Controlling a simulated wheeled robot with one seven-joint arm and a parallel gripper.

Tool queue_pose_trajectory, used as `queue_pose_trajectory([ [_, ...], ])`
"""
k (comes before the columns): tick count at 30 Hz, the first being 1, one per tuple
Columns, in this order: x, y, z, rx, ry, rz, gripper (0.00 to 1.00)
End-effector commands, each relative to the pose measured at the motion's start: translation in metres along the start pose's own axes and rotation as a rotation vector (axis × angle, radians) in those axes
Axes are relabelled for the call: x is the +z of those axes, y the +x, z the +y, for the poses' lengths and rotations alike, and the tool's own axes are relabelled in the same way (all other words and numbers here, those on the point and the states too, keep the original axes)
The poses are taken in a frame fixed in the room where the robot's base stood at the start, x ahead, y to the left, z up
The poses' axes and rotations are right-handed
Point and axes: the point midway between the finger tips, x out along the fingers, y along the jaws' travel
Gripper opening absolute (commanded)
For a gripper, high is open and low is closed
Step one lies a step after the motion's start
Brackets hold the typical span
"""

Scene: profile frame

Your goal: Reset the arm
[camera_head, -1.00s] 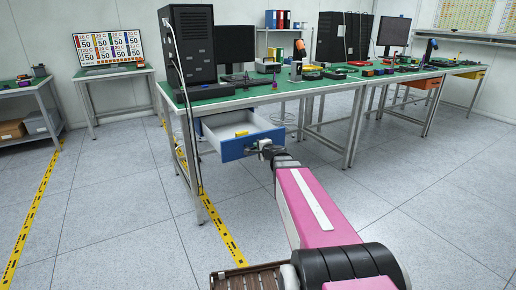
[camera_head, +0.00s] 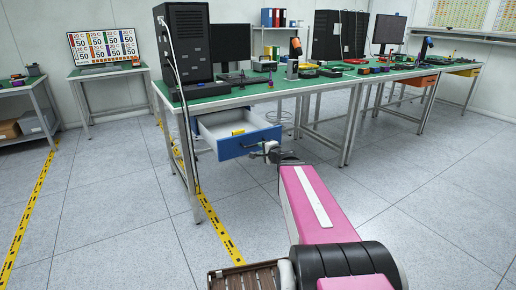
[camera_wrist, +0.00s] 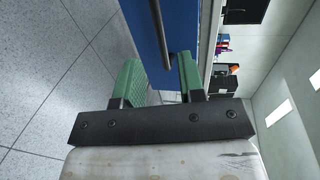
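My gripper (camera_head: 270,153) is just in front of the blue drawer front (camera_head: 240,143) in the head view. It is small there, at the end of my pink arm. In the wrist view my gripper (camera_wrist: 161,72) has its two green fingers apart with nothing held between them. The blue drawer front (camera_wrist: 147,30) and its dark bar handle (camera_wrist: 159,35) lie ahead, in line with the gap. The exact distance to the handle is hard to tell. The drawer is pulled out, with a yellow item (camera_head: 238,132) inside.
The green-topped workbench (camera_head: 225,97) holds a black computer tower (camera_head: 187,45), a monitor (camera_head: 230,43) and several tools. Table legs stand beside the drawer. A yellow tape line (camera_head: 215,222) runs along the floor. Open grey floor (camera_head: 420,200) lies to the right.

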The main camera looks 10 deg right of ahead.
Motion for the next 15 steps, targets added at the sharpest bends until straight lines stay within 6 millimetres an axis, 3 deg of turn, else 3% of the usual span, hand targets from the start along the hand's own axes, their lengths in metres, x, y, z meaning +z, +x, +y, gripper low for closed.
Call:
queue_pose_trajectory([
  [1, 0.001, -0.013, 0.000, 0.000, 0.000, 0.002, 0.36],
  [5, 0.001, -0.026, 0.000, 0.000, 0.000, 0.001, 0.36],
  [15, 0.000, -0.028, 0.000, 0.000, -0.001, 0.000, 0.36],
])
